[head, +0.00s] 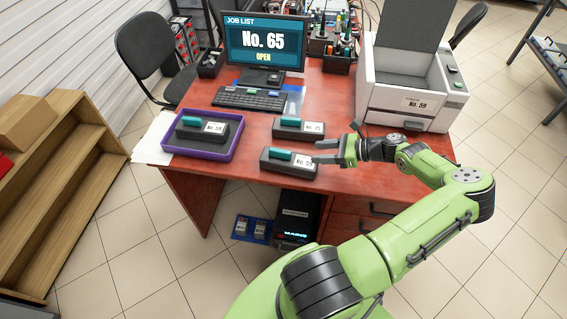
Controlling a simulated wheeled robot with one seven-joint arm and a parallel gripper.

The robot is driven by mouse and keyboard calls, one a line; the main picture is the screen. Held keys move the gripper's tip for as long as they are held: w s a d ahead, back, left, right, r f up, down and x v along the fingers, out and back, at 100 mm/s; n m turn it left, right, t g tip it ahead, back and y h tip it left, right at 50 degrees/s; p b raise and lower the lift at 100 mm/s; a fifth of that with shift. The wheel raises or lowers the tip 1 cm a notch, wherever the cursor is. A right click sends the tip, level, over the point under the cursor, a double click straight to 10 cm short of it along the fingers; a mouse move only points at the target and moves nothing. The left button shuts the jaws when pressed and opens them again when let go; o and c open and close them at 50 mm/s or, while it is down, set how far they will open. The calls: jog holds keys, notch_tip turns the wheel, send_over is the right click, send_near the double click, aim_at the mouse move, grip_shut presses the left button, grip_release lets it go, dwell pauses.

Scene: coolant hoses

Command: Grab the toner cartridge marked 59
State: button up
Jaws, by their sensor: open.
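Three dark toner cartridges with teal handles and white number labels are on the red desk. One cartridge (190,131) lies in a purple tray at left; its small label may read 59, but I cannot be sure. A second cartridge (290,134) lies behind and right, its label looking like 75 or 25. A third cartridge (278,166) lies at the front edge, its label looking like 55 or 59. My gripper (323,152) is open and empty, its fingers pointing left at the label end of the front cartridge. I cannot tell whether they touch it.
The purple tray (172,155) sits at the desk's left edge. A printer (390,108) labelled No. 59 stands open at the right. A monitor (262,45) shows "No. 65 OPEN" behind a keyboard (250,98). The red desk (245,145) is clear between tray and cartridges.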

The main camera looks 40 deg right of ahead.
aim_at(291, 153)
jog(key=b+x, duration=0.1)
jog(key=x, duration=1)
jog(key=shift+w+f, duration=0.15)
jog(key=shift+w, duration=0.05)
grip_shut()
